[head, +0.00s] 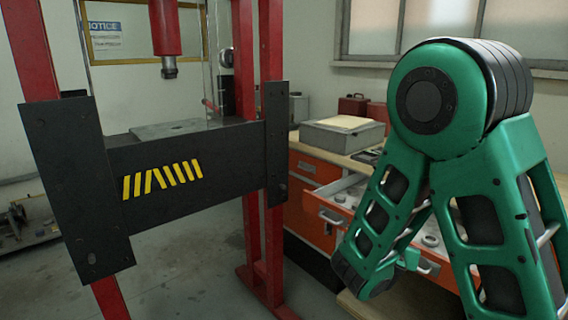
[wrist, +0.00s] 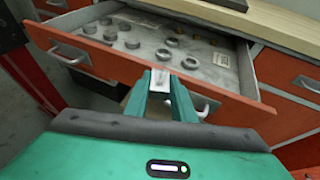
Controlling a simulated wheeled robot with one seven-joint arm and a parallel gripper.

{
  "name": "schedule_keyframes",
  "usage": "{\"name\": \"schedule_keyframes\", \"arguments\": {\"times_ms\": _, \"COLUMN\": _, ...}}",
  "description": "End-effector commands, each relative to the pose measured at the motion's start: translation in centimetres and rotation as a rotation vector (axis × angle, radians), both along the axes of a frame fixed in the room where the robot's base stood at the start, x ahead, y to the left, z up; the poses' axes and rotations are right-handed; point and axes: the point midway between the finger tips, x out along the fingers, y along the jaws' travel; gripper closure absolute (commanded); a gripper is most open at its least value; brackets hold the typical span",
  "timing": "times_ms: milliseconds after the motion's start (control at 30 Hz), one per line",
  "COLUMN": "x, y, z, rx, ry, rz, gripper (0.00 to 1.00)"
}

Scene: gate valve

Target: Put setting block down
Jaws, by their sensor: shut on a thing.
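My gripper (wrist: 161,88) shows in the wrist view with its green fingers close together. It is shut on a small pale metallic block (wrist: 160,77), which I take to be the setting block. In the head view my green arm reaches down in front of this drawer (head: 325,213), and the block cannot be made out there.
The drawer holds several metal rings (wrist: 171,42), mostly toward its left and middle, with bare floor between them. A wooden bench top (head: 330,150) above it carries a grey box (head: 342,134). A red press frame with a black crossbeam (head: 220,180) stands at left.

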Motion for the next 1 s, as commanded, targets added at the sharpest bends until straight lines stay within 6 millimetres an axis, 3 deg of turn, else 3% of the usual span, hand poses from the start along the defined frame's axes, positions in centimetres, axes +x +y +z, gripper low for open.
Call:
{"name": "schedule_keyframes", "arguments": {"times_ms": 200, "x": 2.8, "y": 1.2, "z": -0.1, "rx": 0.002, "ry": -0.004, "rz": 0.139, "gripper": 1.0}}
{"name": "schedule_keyframes", "arguments": {"times_ms": 500, "x": 4.8, "y": 2.3, "z": -0.2, "rx": 0.001, "ry": -0.004, "rz": 0.239, "gripper": 1.0}}
{"name": "schedule_keyframes", "arguments": {"times_ms": 1000, "x": 4.8, "y": 2.5, "z": -0.3, "rx": 0.0, "ry": -0.002, "rz": 0.244, "gripper": 1.0}}
